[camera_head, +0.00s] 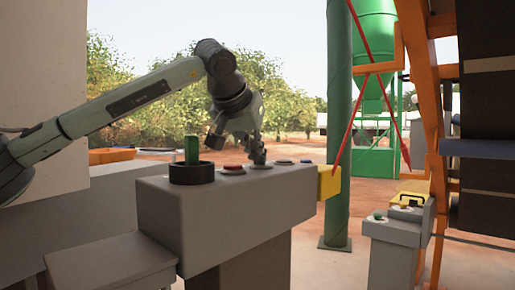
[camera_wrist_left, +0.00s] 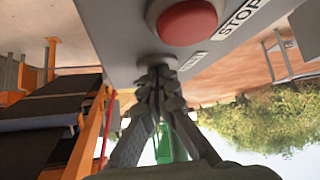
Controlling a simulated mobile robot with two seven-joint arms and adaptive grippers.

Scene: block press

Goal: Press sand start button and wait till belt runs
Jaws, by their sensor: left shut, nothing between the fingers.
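A grey control box (camera_head: 240,207) stands in front of me with a row of buttons on top. My left gripper (camera_head: 258,160) is shut and empty, its fingertips pointing down at one button in that row. In the left wrist view the shut fingertips (camera_wrist_left: 158,72) meet a round pale button ring (camera_wrist_left: 153,60), and they hide the button's cap. Whether the cap is pressed down cannot be told. A red button (camera_wrist_left: 187,20) beside it has a STOP label (camera_wrist_left: 240,17); it also shows in the head view (camera_head: 232,168). My right gripper is not in view.
A green knob in a black ring (camera_head: 192,173) stands at the box's left end. More buttons (camera_head: 284,162) lie right of the gripper. A yellow box (camera_head: 329,182) is on the right end. A green post (camera_head: 338,120) and orange frame (camera_head: 424,90) stand beyond.

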